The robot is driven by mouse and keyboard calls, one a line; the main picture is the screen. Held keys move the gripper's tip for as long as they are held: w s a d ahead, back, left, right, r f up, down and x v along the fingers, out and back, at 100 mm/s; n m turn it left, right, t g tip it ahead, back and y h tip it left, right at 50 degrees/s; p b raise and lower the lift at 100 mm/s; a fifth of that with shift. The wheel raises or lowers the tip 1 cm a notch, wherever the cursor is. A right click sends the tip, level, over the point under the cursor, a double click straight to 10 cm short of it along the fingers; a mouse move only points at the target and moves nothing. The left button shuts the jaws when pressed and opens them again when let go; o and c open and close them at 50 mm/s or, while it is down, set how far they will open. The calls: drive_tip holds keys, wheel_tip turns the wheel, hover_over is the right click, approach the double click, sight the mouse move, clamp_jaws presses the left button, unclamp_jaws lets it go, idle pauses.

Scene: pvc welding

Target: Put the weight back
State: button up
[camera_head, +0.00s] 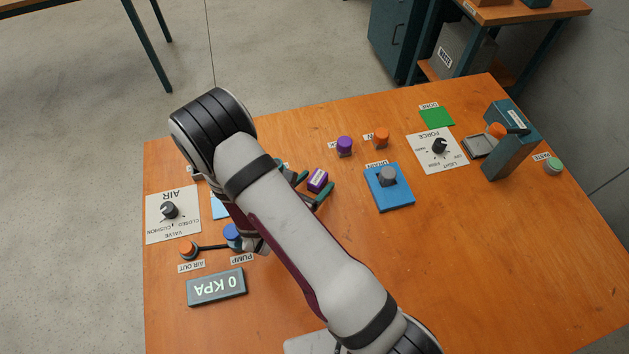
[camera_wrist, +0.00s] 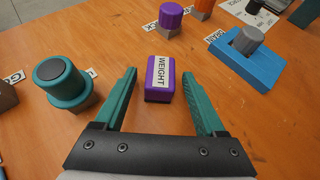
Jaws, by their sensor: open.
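The weight is a small purple block with a white "WEIGHT" label (camera_wrist: 151,80), lying on the wooden table. In the head view the weight (camera_head: 318,180) sits just beyond my forearm, between the green fingertips. My gripper (camera_wrist: 160,85) is open, with one green finger on each side of the weight and a gap on both sides in the wrist view. In the head view my gripper (camera_head: 312,186) is partly hidden behind my arm. I cannot tell exactly how high the fingers are above the table.
A blue block with a grey knob (camera_head: 389,188) stands right of the weight. Purple (camera_head: 344,146) and orange (camera_head: 381,138) knobs are behind it. A teal round knob (camera_wrist: 62,80) is left of my gripper. A green pad (camera_head: 437,117) lies farther back. The right front table is clear.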

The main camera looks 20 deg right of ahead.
drive_tip(key=shift+s+a+r, duration=0.1)
drive_tip(key=shift+a+r, duration=0.05)
drive_tip(key=shift+r, duration=0.05)
drive_tip(key=v, duration=1.1)
drive_tip(key=shift+s+r, duration=0.2)
drive_tip(key=shift+r, duration=0.1)
drive_tip(key=s+d+r+m+g, duration=0.9)
drive_tip(key=d+r+m, duration=0.1)
drive_tip(key=m, duration=0.7)
drive_tip(key=s+a+r+m+y, duration=0.5)
drive_tip(key=s+a+m+y, duration=0.3)
drive_tip(key=m, duration=0.7)
drive_tip(key=shift+s+r+m+y, duration=0.2)
drive_tip(key=shift+m+y, duration=0.2)
drive_tip(key=shift+y, duration=0.8)
